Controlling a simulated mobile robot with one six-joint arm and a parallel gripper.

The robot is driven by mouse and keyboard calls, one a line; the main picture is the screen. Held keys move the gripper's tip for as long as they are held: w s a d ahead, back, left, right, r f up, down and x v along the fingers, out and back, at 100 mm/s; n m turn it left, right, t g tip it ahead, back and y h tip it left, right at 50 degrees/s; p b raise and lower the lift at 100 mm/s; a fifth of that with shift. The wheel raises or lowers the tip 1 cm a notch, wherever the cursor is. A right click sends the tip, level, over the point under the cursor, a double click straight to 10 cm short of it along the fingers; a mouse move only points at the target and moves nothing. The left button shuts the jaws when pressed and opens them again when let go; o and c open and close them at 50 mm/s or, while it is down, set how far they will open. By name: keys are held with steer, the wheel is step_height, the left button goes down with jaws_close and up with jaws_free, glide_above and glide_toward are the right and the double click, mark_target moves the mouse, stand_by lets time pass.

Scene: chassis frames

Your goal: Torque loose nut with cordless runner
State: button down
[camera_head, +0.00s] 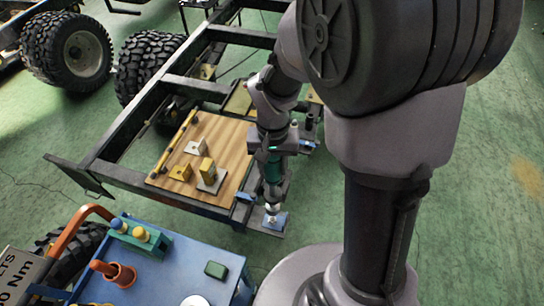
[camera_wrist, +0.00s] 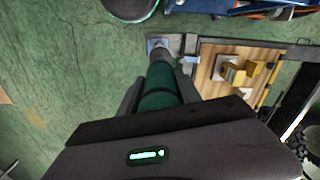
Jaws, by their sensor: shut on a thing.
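My gripper (camera_head: 269,158) is shut on the cordless runner (camera_head: 272,172), a dark tool with a green body. The runner points down, with its nose over a small blue plate (camera_head: 279,222) at the corner of the chassis frame (camera_head: 128,180). In the wrist view the runner (camera_wrist: 160,95) extends away from my gripper, and its tip is at the blue plate (camera_wrist: 152,43). The tip hides whatever is under it, so I cannot make out the nut or tell whether the socket is seated on it.
A wooden board (camera_head: 225,135) with yellow and white blocks lies on the frame, left of the runner. A blue cart (camera_head: 170,285) with an orange handle and a green-topped holder stands at the lower left. Large tyres (camera_head: 70,50) stand behind. Green floor is clear at the right.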

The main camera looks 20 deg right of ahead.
mark_target(272, 181)
steer(key=shift+s+a+f+b, duration=0.1)
steer(key=shift+f+b, duration=0.2)
steer(key=shift+f, duration=0.2)
step_height(272, 181, down, 6)
steer(key=b, duration=0.5)
steer(key=shift+f+b, duration=1.65)
steer(key=shift+f, duration=0.1)
stand_by(2.4)
steer(key=shift+s+f, duration=0.1)
steer(key=shift+f, duration=0.1)
stand_by(0.6)
steer(key=shift+r, duration=0.15)
stand_by(0.4)
steer(key=shift+r+p, duration=1.1)
steer(key=shift+r, duration=0.5)
